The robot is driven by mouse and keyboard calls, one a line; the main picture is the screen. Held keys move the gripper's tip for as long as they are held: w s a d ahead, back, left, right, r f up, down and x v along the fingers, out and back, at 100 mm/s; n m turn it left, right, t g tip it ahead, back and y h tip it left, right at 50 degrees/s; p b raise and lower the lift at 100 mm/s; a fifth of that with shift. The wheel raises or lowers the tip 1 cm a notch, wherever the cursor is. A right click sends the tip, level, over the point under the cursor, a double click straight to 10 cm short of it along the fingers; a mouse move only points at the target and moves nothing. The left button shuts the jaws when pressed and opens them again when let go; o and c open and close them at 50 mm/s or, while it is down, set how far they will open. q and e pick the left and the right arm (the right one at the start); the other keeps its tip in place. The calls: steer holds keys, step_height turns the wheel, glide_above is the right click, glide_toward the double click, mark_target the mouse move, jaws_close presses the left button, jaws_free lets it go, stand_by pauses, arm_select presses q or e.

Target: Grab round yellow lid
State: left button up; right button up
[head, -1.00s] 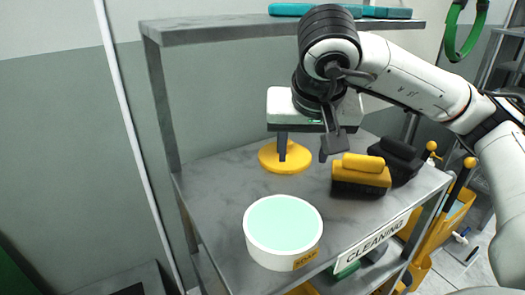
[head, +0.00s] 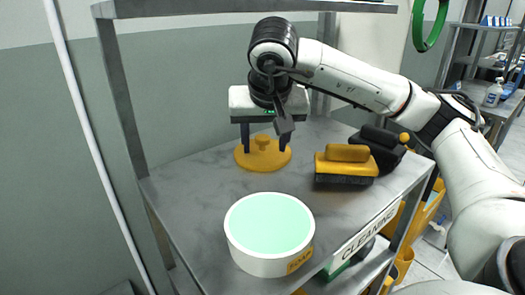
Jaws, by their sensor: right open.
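The round yellow lid (head: 242,157) lies flat on the grey shelf, with a small knob (head: 262,141) at its middle. My right gripper (head: 263,147) points down over the lid. Its two dark fingers are apart, one on each side of the knob, with space between them and the knob. The fingertips are at or just above the lid; I cannot tell if they touch it. My left gripper is not in view.
A white tub labelled SOAP (head: 268,226) with pale green content stands in front of the lid. A yellow brush (head: 346,162) and a black brush (head: 379,146) lie to the right. An upper shelf board (head: 200,10) is overhead. A CLEANING sign (head: 368,235) edges the front.

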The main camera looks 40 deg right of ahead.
mark_target(263, 138)
steer(key=w+d, duration=0.1)
steer(key=w, duration=0.1)
steer(key=w+d, duration=0.1)
steer(key=d, duration=0.1)
steer(key=shift+w+d+f+p, duration=0.1)
steer(key=shift+w+d+p, duration=0.05)
steer(key=shift+w+p, duration=0.25)
steer(key=shift+w+f, duration=0.1)
steer(key=shift+f, duration=0.35)
jaws_close()
